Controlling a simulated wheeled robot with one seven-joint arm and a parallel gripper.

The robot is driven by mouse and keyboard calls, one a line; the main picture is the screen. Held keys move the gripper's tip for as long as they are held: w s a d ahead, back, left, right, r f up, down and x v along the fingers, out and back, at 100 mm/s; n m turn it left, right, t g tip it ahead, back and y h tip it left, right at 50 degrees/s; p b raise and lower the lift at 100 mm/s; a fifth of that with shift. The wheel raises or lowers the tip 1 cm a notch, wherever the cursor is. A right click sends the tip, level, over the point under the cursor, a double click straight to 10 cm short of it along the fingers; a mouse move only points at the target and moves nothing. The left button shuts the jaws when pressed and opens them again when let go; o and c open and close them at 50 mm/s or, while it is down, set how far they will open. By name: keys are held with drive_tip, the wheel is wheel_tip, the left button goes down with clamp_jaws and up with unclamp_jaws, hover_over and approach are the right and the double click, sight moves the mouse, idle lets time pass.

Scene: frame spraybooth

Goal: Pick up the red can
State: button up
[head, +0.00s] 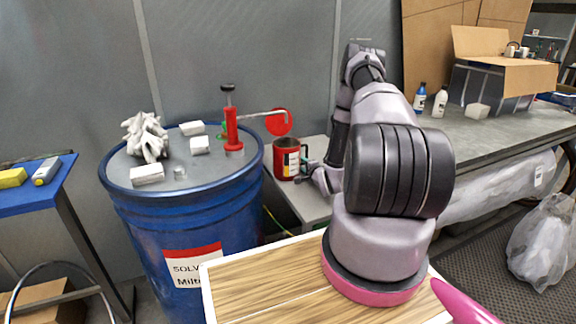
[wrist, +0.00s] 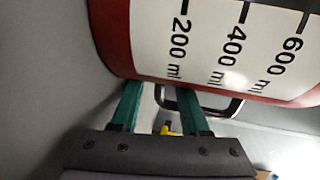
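The red can (head: 286,160) is a red mug-like can with a pale label and a dark handle, standing upright on a grey surface between the blue drum and my arm. My gripper (head: 309,169) is at its right side, by the handle. In the wrist view, the can (wrist: 117,40) fills the top, with its label marked in ml. There my gripper (wrist: 160,88) has two teal fingers spread apart, with a clear gap between them. The handle overlaps the right finger; I cannot tell whether that finger passes through the loop. Finger contact with the can is unclear.
A blue drum (head: 185,230) stands left of the can, with white blocks, a grey-white lump (head: 146,137) and a red clamp-like tool (head: 232,130) on top. A grey bench (head: 480,140) with bottles and a cardboard box extends right. A grey wall (head: 240,60) rises close behind.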

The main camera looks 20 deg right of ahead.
clamp_jaws()
idle(1.3)
